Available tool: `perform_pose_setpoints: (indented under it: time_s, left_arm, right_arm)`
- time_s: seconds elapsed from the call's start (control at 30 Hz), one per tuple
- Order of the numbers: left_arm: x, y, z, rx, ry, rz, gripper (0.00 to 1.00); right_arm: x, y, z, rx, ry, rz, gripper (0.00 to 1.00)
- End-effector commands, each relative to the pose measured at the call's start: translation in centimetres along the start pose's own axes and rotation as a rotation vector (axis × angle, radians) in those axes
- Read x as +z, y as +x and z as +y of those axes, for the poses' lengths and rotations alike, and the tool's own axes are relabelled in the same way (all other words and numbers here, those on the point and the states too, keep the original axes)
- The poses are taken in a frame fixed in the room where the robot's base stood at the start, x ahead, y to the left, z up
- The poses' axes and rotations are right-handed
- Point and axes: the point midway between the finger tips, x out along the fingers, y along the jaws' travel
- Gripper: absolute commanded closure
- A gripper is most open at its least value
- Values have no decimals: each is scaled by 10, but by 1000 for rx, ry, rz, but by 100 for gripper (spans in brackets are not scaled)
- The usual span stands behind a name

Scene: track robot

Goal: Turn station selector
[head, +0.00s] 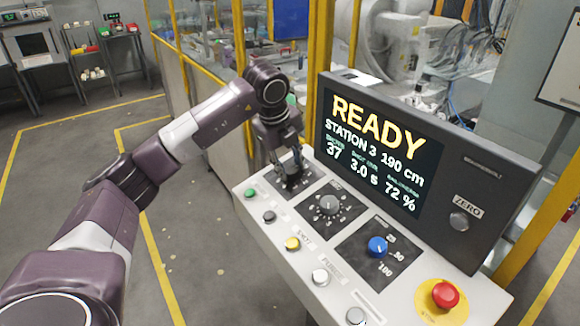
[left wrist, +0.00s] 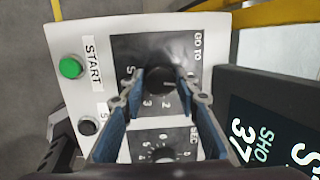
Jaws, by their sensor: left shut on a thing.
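My left gripper (head: 291,178) reaches down over the far left end of the white control panel (head: 318,245). In the left wrist view my left gripper (left wrist: 162,84) has its fingers on both sides of the black station selector (left wrist: 160,78), shut on it. The selector sits on a dark plate with the label "GO TO" and numbers around it, partly hidden by the fingers. The display (head: 375,150) reads READY, STATION 3, 190 cm, 37, 3.0 s and 72 %. My right gripper is not in view.
Beside the selector are a grey dial (head: 328,204), a blue knob (head: 377,247) and a red stop button (head: 445,295). Green (head: 250,193), black (head: 269,216), yellow (head: 292,243) and white (head: 320,277) buttons line the front edge. Yellow posts stand behind the display.

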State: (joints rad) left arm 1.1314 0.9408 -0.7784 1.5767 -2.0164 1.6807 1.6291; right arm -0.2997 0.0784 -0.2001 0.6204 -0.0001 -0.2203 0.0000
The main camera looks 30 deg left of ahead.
Motion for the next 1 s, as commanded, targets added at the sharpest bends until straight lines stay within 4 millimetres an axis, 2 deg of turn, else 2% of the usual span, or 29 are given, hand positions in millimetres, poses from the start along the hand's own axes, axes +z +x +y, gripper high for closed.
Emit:
perform_pose_setpoints:
  time_s: [0.4, 0.93, 0.97, 1.0]
  left_arm:
    - [2, -2, -2, 18, -179, -14, 95]
    - [2, -3, -2, 21, -200, -16, 95]
    - [2, -3, -2, 20, -200, -15, 69]
    - [2, -3, -2, 21, -200, -15, 64]
  right_arm:
    - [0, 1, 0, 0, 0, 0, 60]
    - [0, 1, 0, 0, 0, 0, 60]
    - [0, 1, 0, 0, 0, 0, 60]
    - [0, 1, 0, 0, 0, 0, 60]
